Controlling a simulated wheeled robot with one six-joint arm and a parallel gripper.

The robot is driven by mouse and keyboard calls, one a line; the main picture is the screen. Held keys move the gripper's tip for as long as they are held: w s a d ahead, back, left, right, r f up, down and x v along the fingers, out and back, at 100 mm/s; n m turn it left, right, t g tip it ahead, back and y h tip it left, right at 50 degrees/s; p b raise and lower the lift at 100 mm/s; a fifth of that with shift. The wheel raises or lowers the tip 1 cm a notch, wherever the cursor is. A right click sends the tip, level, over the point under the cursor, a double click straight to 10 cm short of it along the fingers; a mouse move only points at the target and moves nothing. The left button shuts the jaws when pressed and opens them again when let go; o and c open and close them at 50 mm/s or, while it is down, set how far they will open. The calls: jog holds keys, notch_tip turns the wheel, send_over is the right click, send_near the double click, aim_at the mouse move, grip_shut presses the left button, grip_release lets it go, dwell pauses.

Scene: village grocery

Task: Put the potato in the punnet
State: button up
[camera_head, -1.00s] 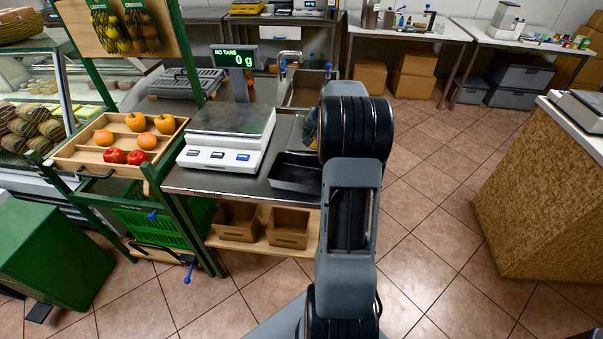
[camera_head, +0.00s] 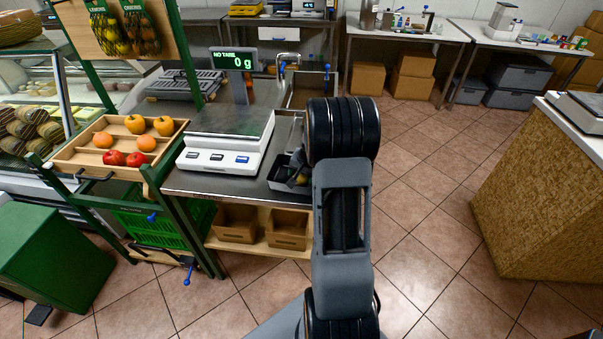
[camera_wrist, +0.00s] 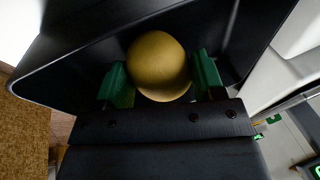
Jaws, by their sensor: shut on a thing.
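The potato (camera_wrist: 160,66) is a round yellow-brown thing in the wrist view. My gripper (camera_wrist: 163,82) is shut on it, with one green finger pad on each side. The black punnet (camera_wrist: 75,58) lies behind and around the potato in the wrist view, so the potato is over or inside it; I cannot tell whether it touches the bottom. In the head view the punnet (camera_head: 279,176) stands on the steel counter right of the scale, partly hidden by my gripper and arm.
A scale (camera_head: 228,137) reading 0 g stands just left of the punnet. A wooden tray (camera_head: 75,157) with tomatoes and orange and yellow produce is further left. A sink (camera_head: 300,92) is behind. Cardboard boxes (camera_head: 288,229) sit on the shelf below.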

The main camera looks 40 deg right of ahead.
jog(key=shift+f, duration=0.1)
jog(key=o, duration=1)
jog(key=v, duration=1.1)
jog(key=s+a+r+n, duration=0.3)
jog(key=a, duration=0.5)
jog(key=s+a+r+n, duration=0.2)
jog(key=a, duration=0.5)
jog(key=s+a+n, duration=0.5)
jog(key=s+a, duration=0.4)
jog(key=shift+s+n, duration=0.15)
jog(key=shift+n, duration=0.25)
